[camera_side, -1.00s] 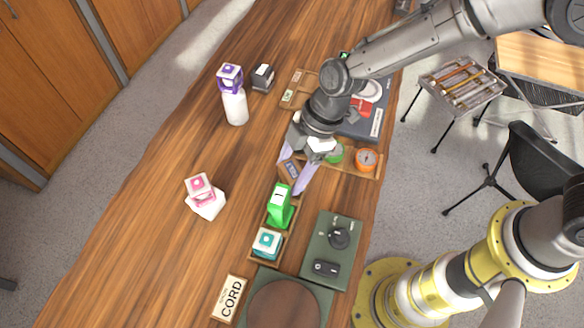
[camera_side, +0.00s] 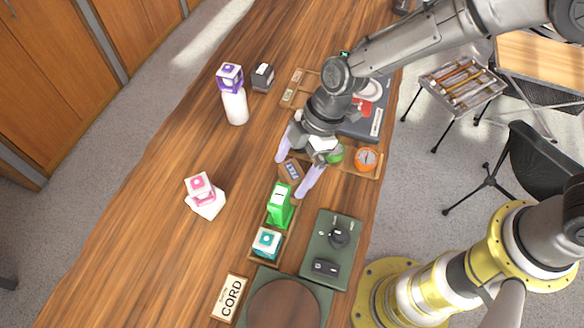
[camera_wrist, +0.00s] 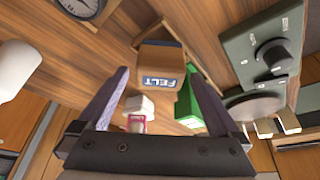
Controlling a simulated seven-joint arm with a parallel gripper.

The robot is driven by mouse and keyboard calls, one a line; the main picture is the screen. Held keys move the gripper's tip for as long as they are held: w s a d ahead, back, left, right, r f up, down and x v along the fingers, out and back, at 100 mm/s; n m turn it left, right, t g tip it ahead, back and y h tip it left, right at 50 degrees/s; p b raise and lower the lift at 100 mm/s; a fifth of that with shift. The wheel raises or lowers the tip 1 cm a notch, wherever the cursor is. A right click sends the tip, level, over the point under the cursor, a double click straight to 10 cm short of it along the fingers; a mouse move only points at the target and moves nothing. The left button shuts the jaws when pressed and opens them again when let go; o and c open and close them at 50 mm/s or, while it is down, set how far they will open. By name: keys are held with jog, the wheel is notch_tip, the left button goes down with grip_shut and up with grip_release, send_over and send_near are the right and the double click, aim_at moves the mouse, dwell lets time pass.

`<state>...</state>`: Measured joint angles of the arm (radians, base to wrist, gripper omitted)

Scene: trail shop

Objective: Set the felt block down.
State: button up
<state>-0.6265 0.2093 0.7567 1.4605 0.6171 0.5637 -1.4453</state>
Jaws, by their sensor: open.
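The felt block (camera_side: 291,171) is a small brown block with a blue label. The label reads FELT in the wrist view (camera_wrist: 160,66). In the side view it sits just beyond the green block (camera_side: 280,204), at a low wooden holder whose contact with it I cannot make out. My gripper (camera_side: 292,177) is open, with one pale purple finger on each side of the felt block. In the wrist view my gripper (camera_wrist: 156,72) shows clear gaps on both sides of the block.
A teal-topped block (camera_side: 267,242) and a dark green control box (camera_side: 332,250) stand nearer the front. A pink-and-white stack (camera_side: 204,197) and a white bottle with a purple top (camera_side: 235,107) stand left. An orange round item (camera_side: 366,160) lies right.

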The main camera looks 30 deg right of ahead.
jog(key=v, duration=1.2)
jog(key=s+d+r+m+t+h, duration=0.1)
jog(key=s+d+r+m, duration=0.1)
jog(key=d+r+m, duration=0.4)
jog(key=s+d+r+m+t, duration=0.1)
jog(key=s+d+r+t, duration=0.15)
jog(key=d, duration=0.55)
jog(key=s+d+r+m+t+h, duration=0.1)
jog(key=s+d+m+t+h, duration=0.1)
jog(key=s+d+m, duration=0.9)
jog(key=s+d+h, duration=0.1)
jog(key=s+d, duration=0.1)
jog(key=d, duration=0.1)
jog(key=shift+d+r, duration=0.3)
jog(key=shift+r, duration=0.05)
